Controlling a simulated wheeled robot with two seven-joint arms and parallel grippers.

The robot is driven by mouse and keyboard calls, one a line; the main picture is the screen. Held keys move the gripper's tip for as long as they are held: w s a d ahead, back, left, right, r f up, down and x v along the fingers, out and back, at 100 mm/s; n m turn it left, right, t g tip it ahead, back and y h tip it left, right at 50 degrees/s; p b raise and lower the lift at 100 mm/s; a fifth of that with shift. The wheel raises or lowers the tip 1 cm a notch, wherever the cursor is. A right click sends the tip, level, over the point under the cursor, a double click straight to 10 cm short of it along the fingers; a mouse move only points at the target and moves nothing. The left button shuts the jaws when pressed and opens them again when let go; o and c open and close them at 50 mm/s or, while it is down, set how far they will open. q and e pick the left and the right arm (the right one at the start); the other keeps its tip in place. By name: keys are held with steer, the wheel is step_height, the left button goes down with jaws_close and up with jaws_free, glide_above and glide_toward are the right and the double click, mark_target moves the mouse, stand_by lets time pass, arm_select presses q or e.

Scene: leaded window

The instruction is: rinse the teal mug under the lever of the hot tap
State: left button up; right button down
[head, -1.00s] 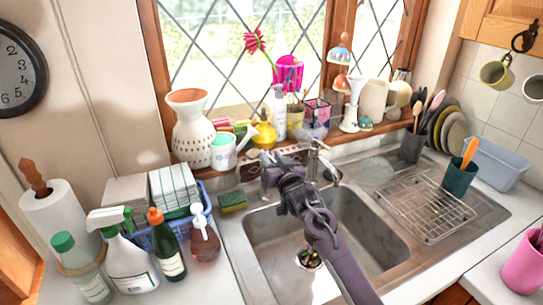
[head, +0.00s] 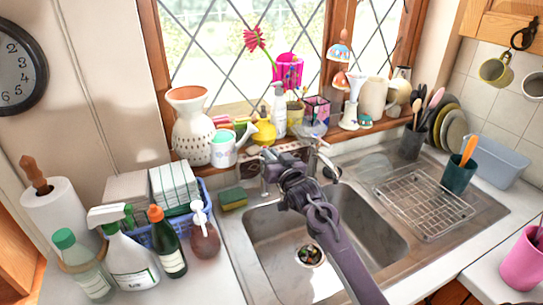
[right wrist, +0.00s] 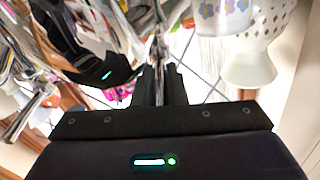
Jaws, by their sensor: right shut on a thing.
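A dark teal cup (head: 459,174), the only teal mug-like thing I make out, stands upright on the drainer at the right with an orange-handled utensil in it. My right gripper (head: 271,157) is at the back edge of the sink, by the left-hand tap (head: 265,186), well away from that cup. It is shut on what looks like that tap's lever, which its fingers mostly hide. In the right wrist view the closed fingers (right wrist: 160,80) point at bright chrome parts. A second chrome tap (head: 314,160) stands just right of the gripper. My left gripper is out of view.
The steel sink (head: 265,235) is open below my arm, with colourful bits at its drain. A wire rack (head: 425,205) lies on the drainer. A sponge (head: 233,198) and several bottles stand left. The sill behind is crowded, with a white vase (head: 192,135).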

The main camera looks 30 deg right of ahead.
steer(key=shift+d+n+y, duration=0.45)
steer(key=shift+n+y, duration=0.25)
steer(key=shift+y, duration=0.4)
steer(key=shift+d+n+y, duration=0.2)
steer(key=shift+n+y, duration=0.5)
steer(key=shift+y, duration=0.6)
steer(key=c, duration=1.5)
jaws_free()
steer(key=shift+o, duration=0.2)
steer(key=b+v, duration=0.2)
steer(key=v, duration=0.5)
steer(key=shift+s, duration=0.4)
steer(key=shift+d+r, duration=0.1)
